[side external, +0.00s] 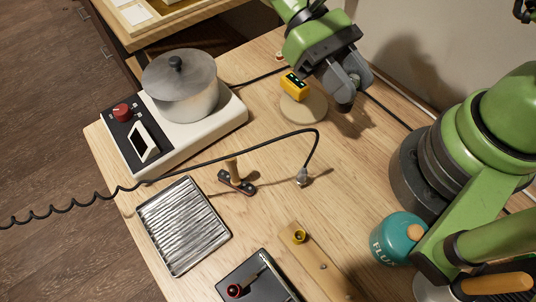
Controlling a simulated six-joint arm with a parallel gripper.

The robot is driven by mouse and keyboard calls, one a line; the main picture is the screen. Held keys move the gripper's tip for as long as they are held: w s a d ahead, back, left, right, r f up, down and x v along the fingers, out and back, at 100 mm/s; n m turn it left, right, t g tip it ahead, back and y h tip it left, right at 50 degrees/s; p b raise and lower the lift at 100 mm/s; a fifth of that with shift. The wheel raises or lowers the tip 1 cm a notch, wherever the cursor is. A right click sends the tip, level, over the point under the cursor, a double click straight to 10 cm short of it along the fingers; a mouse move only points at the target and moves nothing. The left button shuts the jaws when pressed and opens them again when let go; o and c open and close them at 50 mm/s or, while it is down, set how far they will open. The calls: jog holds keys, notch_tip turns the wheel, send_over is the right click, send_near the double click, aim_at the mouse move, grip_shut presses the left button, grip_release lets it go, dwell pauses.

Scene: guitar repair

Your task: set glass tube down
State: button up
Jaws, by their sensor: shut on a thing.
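My gripper (346,97) comes down from the top of the side external view, over the back right of the bench. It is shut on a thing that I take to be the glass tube. The tube itself is too small or too clear to make out against the dark grey jaws. Left of my gripper, a yellow block (294,86) with a dark face shows over a round beige disc (302,108). I cannot tell whether the jaws touch the bench.
A lidded metal pot (181,87) sits on a white hotplate (222,119) at the left. A coiled black cable (205,161) crosses the bench. A ribbed metal tray (183,226), a small wooden-handled tool (235,178) and a teal flux jar (391,240) stand nearer.

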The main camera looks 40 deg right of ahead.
jog(key=w+a+r+m+t+y, duration=0.3)
jog(key=a+r+m+t+y, duration=0.35)
jog(key=a+m+y, duration=0.55)
jog(key=shift+t, duration=0.25)
jog(key=shift+w+d+f, duration=0.1)
jog(key=shift+d+f, duration=0.05)
jog(key=shift+f, duration=3.8)
jog(key=shift+w+d+f, duration=0.1)
jog(key=shift+f, duration=3.8)
jog(key=o, duration=0.7)
jog(key=shift+f, duration=0.1)
